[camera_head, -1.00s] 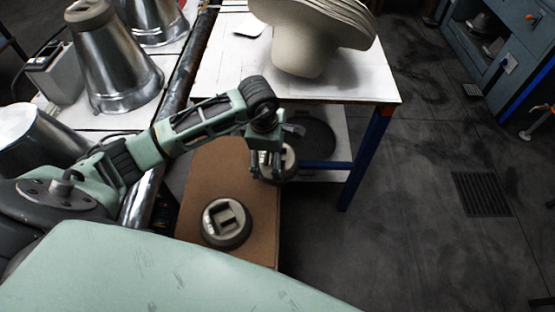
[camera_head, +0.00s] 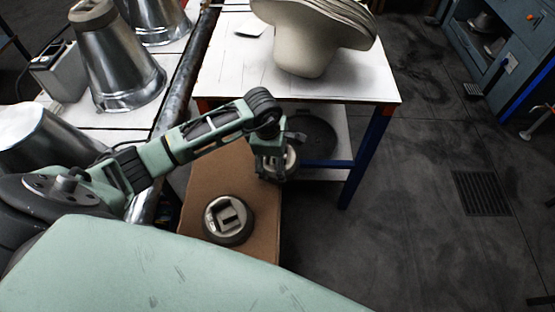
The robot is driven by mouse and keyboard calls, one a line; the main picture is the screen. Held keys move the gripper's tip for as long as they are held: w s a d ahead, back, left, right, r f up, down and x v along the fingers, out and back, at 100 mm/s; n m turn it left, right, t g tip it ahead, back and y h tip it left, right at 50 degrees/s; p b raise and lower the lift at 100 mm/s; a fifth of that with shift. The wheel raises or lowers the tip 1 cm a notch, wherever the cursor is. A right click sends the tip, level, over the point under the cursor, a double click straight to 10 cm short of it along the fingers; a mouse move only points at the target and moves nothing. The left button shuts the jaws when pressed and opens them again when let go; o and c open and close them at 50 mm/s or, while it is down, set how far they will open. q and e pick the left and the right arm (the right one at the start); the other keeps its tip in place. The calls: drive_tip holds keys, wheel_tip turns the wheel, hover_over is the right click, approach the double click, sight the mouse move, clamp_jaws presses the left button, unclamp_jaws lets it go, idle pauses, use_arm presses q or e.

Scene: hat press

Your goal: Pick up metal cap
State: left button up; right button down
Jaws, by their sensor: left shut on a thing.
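The other metal cap (camera_head: 291,160) is at the board's far right, partly hidden behind my left gripper (camera_head: 272,172). My left gripper points down and is shut on this far cap. I cannot tell whether the cap still rests on the board. My right gripper is not in view.
The brown board (camera_head: 215,178) has bare room around the near cap. A white table (camera_head: 225,75) with a large felt hat (camera_head: 305,45) stands behind. Metal cones (camera_head: 118,70) stand on the left bench. Open floor (camera_head: 400,220) lies to the right.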

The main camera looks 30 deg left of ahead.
use_arm(q)
drive_tip(key=shift+s+f, duration=0.25)
drive_tip(key=shift+s, duration=0.1)
drive_tip(key=c, duration=0.7)
drive_tip(key=shift+w, duration=0.1)
clamp_jaws()
drive_tip(key=shift+w, duration=0.2)
drive_tip(key=shift+r, duration=0.15)
